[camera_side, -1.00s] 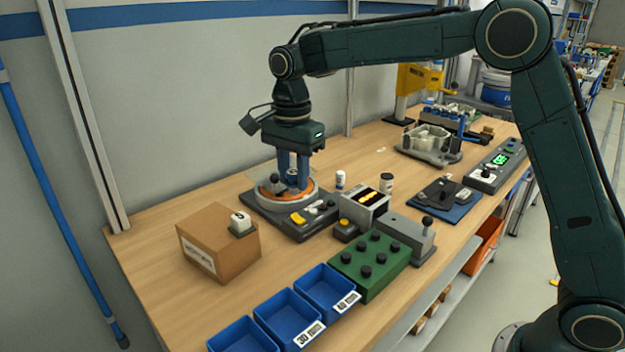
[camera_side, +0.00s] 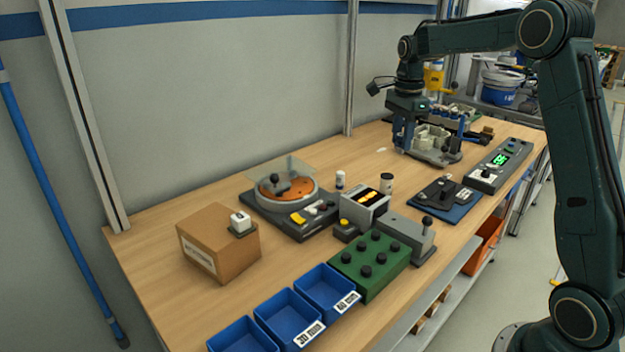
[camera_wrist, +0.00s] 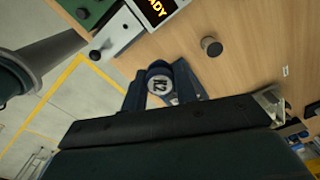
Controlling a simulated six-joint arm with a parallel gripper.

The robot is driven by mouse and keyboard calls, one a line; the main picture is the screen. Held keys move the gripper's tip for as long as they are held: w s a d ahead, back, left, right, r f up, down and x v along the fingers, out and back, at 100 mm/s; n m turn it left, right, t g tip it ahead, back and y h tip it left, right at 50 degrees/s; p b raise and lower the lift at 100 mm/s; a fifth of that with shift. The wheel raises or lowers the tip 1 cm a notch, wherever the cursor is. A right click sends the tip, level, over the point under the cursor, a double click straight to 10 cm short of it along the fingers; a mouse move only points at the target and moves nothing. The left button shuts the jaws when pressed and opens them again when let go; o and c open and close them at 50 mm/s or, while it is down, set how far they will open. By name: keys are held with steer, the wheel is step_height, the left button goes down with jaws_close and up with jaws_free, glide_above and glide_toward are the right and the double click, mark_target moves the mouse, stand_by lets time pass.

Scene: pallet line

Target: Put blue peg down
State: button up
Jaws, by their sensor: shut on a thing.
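My gripper (camera_side: 403,143) is at the back right of the bench in the side view, low at the left edge of a grey fixture (camera_side: 436,150). In the wrist view its dark blue fingers (camera_wrist: 161,88) are shut on a round-topped piece (camera_wrist: 160,84) marked K2. The piece has a pale top and dark blue around it; I cannot tell if it is the blue peg. Its lower part is hidden. Small blue upright parts (camera_side: 461,126) stand behind the fixture. I cannot tell whether the held piece touches anything.
The turntable unit (camera_side: 287,190), cardboard box (camera_side: 217,253), blue bins (camera_side: 327,288) and green block with black knobs (camera_side: 370,263) stand nearer the front. A dark-capped container (camera_side: 386,183) and a blue-based plate (camera_side: 447,198) lie between. Bare wood shows left of my gripper.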

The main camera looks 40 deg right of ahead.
steer(key=shift+m, duration=0.6)
steer(key=s+d, duration=0.2)
steer(key=d, duration=0.3)
steer(key=shift+s, duration=0.4)
steer(key=shift+f, duration=0.1)
step_height(320, 180, down, 20)
steer(key=shift+a+r, duration=0.1)
steer(key=o, duration=1)
steer(key=shift+c, duration=0.2)
step_height(320, 180, up, 12)
